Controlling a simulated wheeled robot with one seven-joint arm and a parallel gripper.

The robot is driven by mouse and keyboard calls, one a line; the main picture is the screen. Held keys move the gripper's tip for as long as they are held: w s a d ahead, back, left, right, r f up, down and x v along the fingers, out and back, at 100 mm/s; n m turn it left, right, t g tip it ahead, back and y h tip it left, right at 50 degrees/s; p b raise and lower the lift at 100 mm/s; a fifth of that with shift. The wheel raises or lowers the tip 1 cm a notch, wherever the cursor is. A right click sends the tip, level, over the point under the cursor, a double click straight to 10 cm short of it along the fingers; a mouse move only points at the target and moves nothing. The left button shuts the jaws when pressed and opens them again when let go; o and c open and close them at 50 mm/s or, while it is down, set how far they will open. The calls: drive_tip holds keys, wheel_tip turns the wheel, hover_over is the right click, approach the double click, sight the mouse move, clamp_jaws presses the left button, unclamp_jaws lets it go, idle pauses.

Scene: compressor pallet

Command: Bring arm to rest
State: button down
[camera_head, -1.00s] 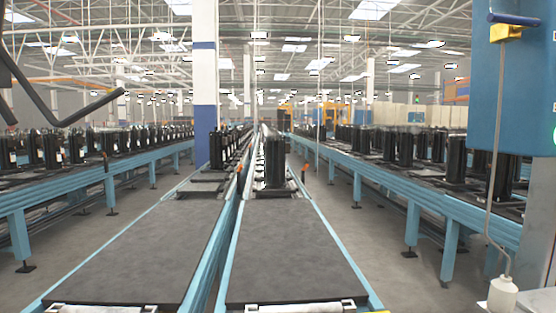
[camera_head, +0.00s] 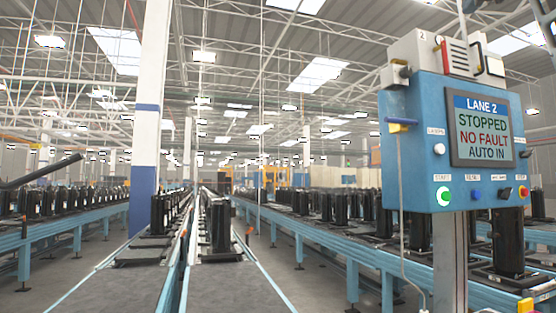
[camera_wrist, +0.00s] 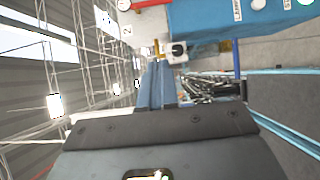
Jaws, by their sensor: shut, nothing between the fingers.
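My gripper (camera_wrist: 162,85) shows in the wrist view, with its two narrow fingers together and nothing between them. The dark wrist housing fills the bottom of that view. The fingers point toward the blue control box (camera_wrist: 215,30), which lies at the top of the rolled wrist picture; I see no contact. In the head view my gripper is out of frame. There the control box (camera_head: 410,150) stands at the right on a grey post. Its screen (camera_head: 482,130) reads LANE 2, STOPPED, NO FAULT, AUTO IN. The green start button (camera_head: 444,197) is at its lower left.
Two conveyor lanes (camera_head: 130,285) run away from me, with black compressors (camera_head: 219,225) farther along. More loaded conveyors (camera_head: 300,240) stand on both sides. A white and blue column (camera_head: 147,130) rises left of centre. A dark bent bar (camera_head: 40,172) juts in at the left edge.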

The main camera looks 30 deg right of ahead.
drive_tip(key=w+d+f+m+t+y, duration=0.1)
drive_tip(key=w+f+y, duration=0.1)
drive_tip(key=w+f, duration=0.65)
drive_tip(key=w+f+m+t+y, duration=0.1)
drive_tip(key=w+f, duration=0.3)
drive_tip(key=f, duration=0.9)
drive_tip(key=w+d+f+t+y, duration=0.1)
drive_tip(key=w+f+y, duration=0.1)
drive_tip(key=w+f, duration=0.65)
drive_tip(key=a+f+m+y, duration=0.1)
drive_tip(key=a+f, duration=0.4)
drive_tip(key=f, duration=0.6)
drive_tip(key=a+f+m+y, duration=0.1)
drive_tip(key=a+f, duration=0.4)
drive_tip(key=f, duration=0.6)
drive_tip(key=a+f+m+y, duration=0.15)
drive_tip(key=a+f, duration=0.35)
drive_tip(key=f, duration=0.6)
drive_tip(key=s+a+f+m+y, duration=0.1)
drive_tip(key=s+a+f+m, duration=0.2)
drive_tip(key=s+a+f, duration=1.65)
drive_tip(key=s+a+y, duration=0.2)
drive_tip(key=s+a, duration=0.2)
drive_tip(key=s, duration=0.9)
drive_tip(key=s+a+r+y, duration=0.1)
drive_tip(key=s+a, duration=0.4)
drive_tip(key=s, duration=0.8)
drive_tip(key=shift+s+a+g+y, duration=0.15)
drive_tip(key=shift+s+g+y, duration=0.15)
drive_tip(key=shift+y, duration=0.15)
